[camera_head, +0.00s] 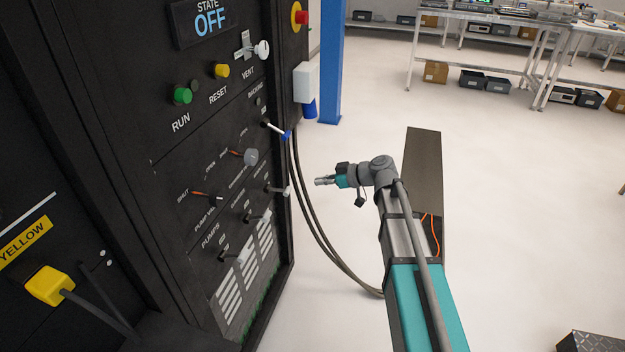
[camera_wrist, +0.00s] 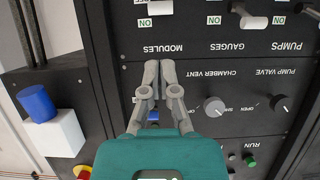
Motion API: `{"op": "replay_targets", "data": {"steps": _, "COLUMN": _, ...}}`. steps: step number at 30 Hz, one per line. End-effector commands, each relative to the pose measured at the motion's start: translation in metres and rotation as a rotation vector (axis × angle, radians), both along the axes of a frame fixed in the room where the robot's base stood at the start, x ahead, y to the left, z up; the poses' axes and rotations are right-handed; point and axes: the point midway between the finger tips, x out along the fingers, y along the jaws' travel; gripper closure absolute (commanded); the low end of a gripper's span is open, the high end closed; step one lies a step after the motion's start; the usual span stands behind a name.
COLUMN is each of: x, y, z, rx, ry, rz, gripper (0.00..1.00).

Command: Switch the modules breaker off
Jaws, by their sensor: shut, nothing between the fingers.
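The modules breaker shows in the wrist view as a pale lever (camera_wrist: 158,7), cut off by the top edge. A green ON label (camera_wrist: 145,22) and the upside-down word MODULES (camera_wrist: 163,48) lie between it and my fingertips. My gripper (camera_wrist: 160,68) is shut and empty, its fingertips just short of the MODULES lettering in the picture; the gap to the panel is hard to judge. In the head view my gripper (camera_head: 322,181) is right of the black cabinet, and the modules breaker appears as a small pale lever (camera_head: 282,190) near the panel's right edge.
The gauges breaker (camera_wrist: 248,19) and pumps breaker (camera_wrist: 298,7) sit beside it. The chamber vent knob (camera_wrist: 214,106) and pump valve knob (camera_wrist: 281,104) are close by. A blue-tipped handle (camera_head: 277,130) sticks out above.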

Motion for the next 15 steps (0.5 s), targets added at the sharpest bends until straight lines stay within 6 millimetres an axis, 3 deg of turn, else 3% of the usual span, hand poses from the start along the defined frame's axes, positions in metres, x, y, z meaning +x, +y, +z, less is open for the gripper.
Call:
{"op": "replay_targets", "data": {"steps": 6, "x": -0.004, "y": -0.014, "z": 0.016, "rx": 0.000, "ry": 0.000, "rz": 0.001, "gripper": 1.00}}
{"op": "replay_targets", "data": {"steps": 15, "x": -0.005, "y": -0.019, "z": 0.019, "rx": 0.000, "ry": 0.001, "rz": 0.002, "gripper": 1.00}}
